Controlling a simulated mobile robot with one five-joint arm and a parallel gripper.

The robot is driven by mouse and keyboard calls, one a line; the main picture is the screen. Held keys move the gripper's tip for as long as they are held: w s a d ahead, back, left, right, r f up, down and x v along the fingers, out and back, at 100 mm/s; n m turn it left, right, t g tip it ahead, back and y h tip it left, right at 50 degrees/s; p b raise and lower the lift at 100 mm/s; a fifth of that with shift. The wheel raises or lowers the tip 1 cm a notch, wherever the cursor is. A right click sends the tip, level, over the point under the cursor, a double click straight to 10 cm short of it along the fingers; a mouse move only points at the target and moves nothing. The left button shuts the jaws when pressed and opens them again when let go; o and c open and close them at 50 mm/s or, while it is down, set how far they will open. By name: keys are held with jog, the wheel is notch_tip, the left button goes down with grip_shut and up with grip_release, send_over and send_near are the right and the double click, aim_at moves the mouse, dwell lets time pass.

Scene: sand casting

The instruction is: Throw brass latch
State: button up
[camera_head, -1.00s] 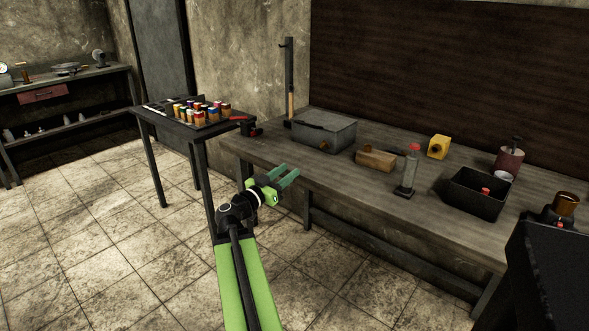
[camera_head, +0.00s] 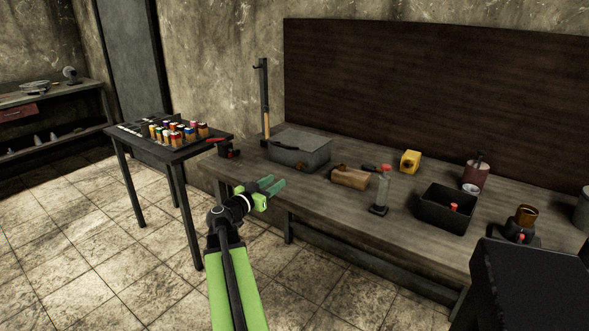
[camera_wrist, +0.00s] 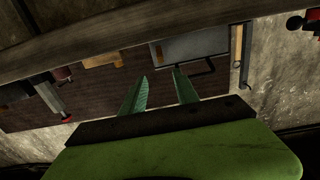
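A grey metal box (camera_head: 300,152) with a lid stands on the workbench (camera_head: 375,220). It also shows in the wrist view (camera_wrist: 195,46).
A side table (camera_head: 180,152) with coloured jars is left.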

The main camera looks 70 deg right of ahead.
aim_at(298, 167)
jog(key=x, duration=1.2)
jog(key=shift+d, duration=0.2)
jog(key=shift+c, duration=0.2)
grip_shut()
